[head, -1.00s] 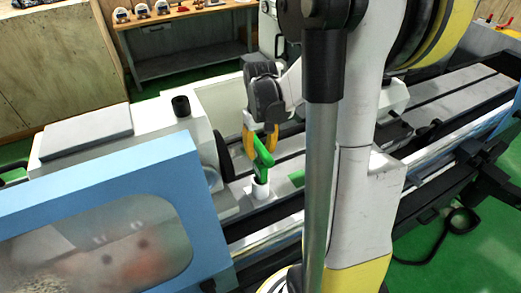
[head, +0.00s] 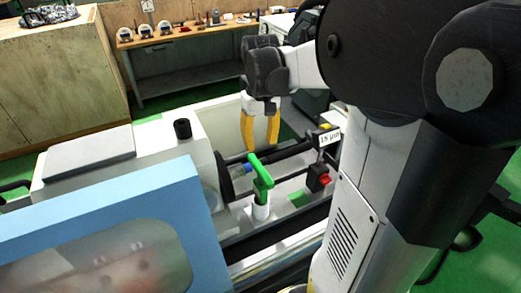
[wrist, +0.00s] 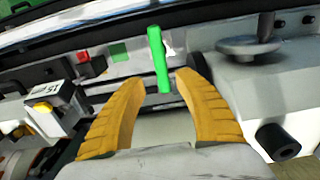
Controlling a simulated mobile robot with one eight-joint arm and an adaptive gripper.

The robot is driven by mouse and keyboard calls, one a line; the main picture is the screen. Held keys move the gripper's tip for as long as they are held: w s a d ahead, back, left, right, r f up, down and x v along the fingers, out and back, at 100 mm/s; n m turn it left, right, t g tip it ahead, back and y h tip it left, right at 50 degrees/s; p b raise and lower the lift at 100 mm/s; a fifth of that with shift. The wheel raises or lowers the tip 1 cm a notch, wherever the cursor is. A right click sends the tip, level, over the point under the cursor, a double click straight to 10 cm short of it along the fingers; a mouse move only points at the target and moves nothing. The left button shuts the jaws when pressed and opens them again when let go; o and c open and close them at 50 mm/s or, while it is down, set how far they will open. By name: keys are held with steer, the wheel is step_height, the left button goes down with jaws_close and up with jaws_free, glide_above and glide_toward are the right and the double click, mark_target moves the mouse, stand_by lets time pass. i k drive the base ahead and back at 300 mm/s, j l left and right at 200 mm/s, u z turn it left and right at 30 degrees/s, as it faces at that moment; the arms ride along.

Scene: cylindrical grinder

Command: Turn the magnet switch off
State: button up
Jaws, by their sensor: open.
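A green handle (head: 261,172) stands on a short white post (head: 261,211) on the machine bed; I take it as the magnet switch, though no label shows. In the wrist view the green handle (wrist: 158,60) appears as an upright bar beyond my fingertips, in line with the gap between them. My gripper (head: 260,146) has two yellow fingers, spread apart and empty. In the head view they point down, above and behind the handle, seemingly apart from it. In the wrist view my gripper (wrist: 153,78) is open, with nothing between the fingers.
A red switch block (head: 318,178) and a label plate (head: 329,137) stand right of the handle. Dark rails and a blue-framed guard (head: 100,212) lie nearby. The wrist view shows a handwheel (wrist: 250,45) and a dark knob (wrist: 276,142) at right.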

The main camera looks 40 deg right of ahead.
mark_target(325, 178)
steer(key=z, duration=1.7)
